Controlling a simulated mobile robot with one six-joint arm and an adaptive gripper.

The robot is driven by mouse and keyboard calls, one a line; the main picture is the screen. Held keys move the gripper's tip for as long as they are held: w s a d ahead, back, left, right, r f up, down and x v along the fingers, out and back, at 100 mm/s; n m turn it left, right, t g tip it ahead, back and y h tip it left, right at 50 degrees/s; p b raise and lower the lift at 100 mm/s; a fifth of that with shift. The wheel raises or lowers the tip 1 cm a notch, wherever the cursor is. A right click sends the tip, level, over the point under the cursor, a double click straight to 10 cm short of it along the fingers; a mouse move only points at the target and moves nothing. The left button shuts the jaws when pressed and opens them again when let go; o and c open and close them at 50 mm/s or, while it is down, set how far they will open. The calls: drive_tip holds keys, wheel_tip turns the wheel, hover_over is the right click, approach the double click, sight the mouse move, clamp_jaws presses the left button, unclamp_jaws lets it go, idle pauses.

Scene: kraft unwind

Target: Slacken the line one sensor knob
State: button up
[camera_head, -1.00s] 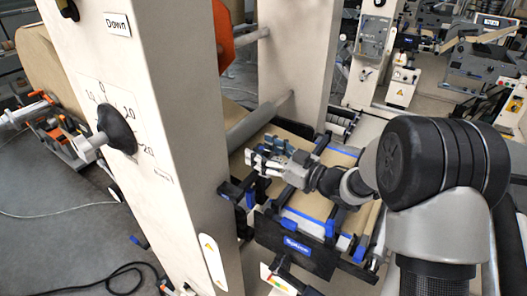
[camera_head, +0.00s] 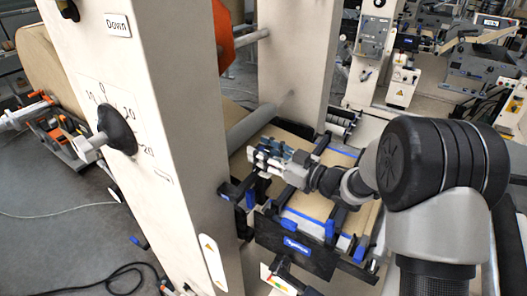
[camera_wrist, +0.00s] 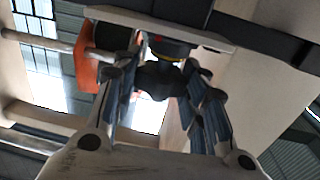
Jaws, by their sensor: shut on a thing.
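My gripper (camera_head: 258,158) is at the middle of the head view, low beyond the near beige post, with its fingers pointing left. In the wrist view my gripper (camera_wrist: 158,88) has a finger on each side of a dark lobed knob (camera_wrist: 158,76) and is shut on it. A dark round part with a yellow ring (camera_wrist: 168,50) is just beyond the knob. The fingers hide the knob's sides. I cannot make out the knob in the head view.
The beige post (camera_head: 165,120) stands close left of my gripper, bearing a black dial knob (camera_head: 116,130) with a printed scale. A grey roller (camera_head: 250,125) lies behind my gripper. A blue-and-black frame (camera_head: 305,245) sits below it. An orange part (camera_wrist: 92,68) is left of the fingers.

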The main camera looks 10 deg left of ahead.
drive_tip(key=n+g, duration=0.1)
drive_tip(key=g, duration=0.1)
drive_tip(key=n+g+y+p, duration=0.1)
drive_tip(key=n+g, duration=0.1)
drive_tip(key=shift+w+r+g+p, duration=0.2)
drive_tip(key=shift+g+p, duration=0.1)
drive_tip(key=shift+g, duration=0.1)
drive_tip(key=shift+f+n+g+y, duration=0.2)
drive_tip(key=shift+n+g+y, duration=0.1)
drive_tip(key=shift+n+g, duration=1.3)
drive_tip(key=shift+m+g, duration=0.3)
drive_tip(key=o, duration=1.1)
drive_tip(key=d, duration=1.2)
drive_tip(key=shift+w, duration=0.35)
